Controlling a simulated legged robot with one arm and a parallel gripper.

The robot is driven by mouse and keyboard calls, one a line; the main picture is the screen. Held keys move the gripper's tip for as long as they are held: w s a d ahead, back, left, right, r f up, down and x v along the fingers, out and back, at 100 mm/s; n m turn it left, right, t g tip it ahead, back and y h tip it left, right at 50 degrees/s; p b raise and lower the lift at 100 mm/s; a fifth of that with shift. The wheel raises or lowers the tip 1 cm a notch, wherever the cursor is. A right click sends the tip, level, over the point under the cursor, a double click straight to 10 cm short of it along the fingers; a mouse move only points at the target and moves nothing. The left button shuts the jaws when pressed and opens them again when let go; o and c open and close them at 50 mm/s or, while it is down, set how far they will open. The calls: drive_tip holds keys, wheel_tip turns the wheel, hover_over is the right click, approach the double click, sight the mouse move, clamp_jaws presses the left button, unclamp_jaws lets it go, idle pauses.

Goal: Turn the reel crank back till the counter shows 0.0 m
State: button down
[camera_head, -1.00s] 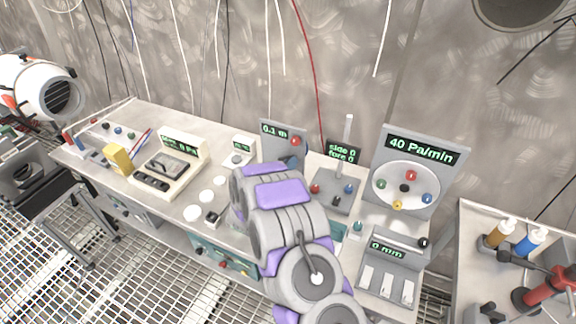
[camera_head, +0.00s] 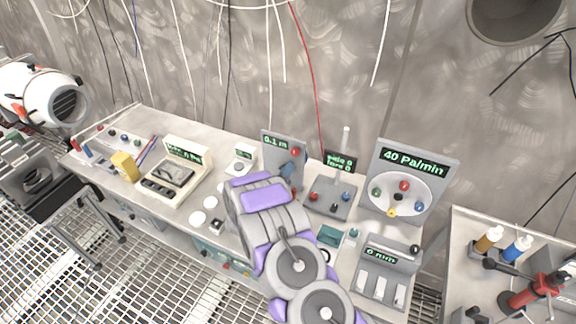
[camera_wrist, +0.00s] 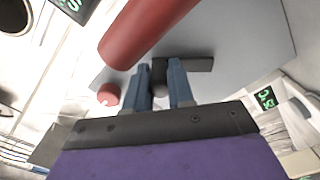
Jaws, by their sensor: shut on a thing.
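The reel panel (camera_head: 272,158) is a grey upright plate at the back of the bench, and its counter (camera_head: 275,142) reads 0.1 m. A red knob (camera_head: 296,152) sits at its upper right. My gripper (camera_head: 288,170) is in front of the panel, its tips partly hidden by my arm in the head view. In the wrist view, my gripper's two blue fingers (camera_wrist: 162,85) are shut on a dark part of the reel crank (camera_wrist: 160,75), with a dark bar reaching right. A thick red cylinder (camera_wrist: 150,30) looms close above the fingers; I cannot tell how it is joined.
The side/fore box (camera_head: 328,197) with its lever stands just right. The 40 Pa/min panel (camera_head: 418,158) and the 0 mm box (camera_head: 385,280) are further right. A small display box (camera_head: 240,160) is close on the left. White discs (camera_head: 198,218) lie on the bench.

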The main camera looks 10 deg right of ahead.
drive_tip(key=n+p, duration=0.1)
drive_tip(key=a+r+n+p, duration=0.1)
drive_tip(key=p, duration=0.1)
drive_tip(key=shift+w+n+p, duration=0.3)
drive_tip(key=shift+w+a+r+n+p, duration=0.2)
drive_tip(key=shift+a+n+p, duration=0.15)
drive_tip(key=shift+n+p, duration=0.5)
drive_tip(key=n, duration=0.1)
drive_tip(key=a+n+p, duration=0.1)
drive_tip(key=shift+w+n, duration=0.35)
drive_tip(key=shift+w+a+f+n+p, duration=0.2)
drive_tip(key=shift+n+p, duration=0.25)
drive_tip(key=shift+n, duration=0.15)
drive_tip(key=c, duration=1.3)
unclamp_jaws()
drive_tip(key=o, duration=0.3)
drive_tip(key=shift+a+r, duration=0.1)
drive_tip(key=shift+o, duration=0.2)
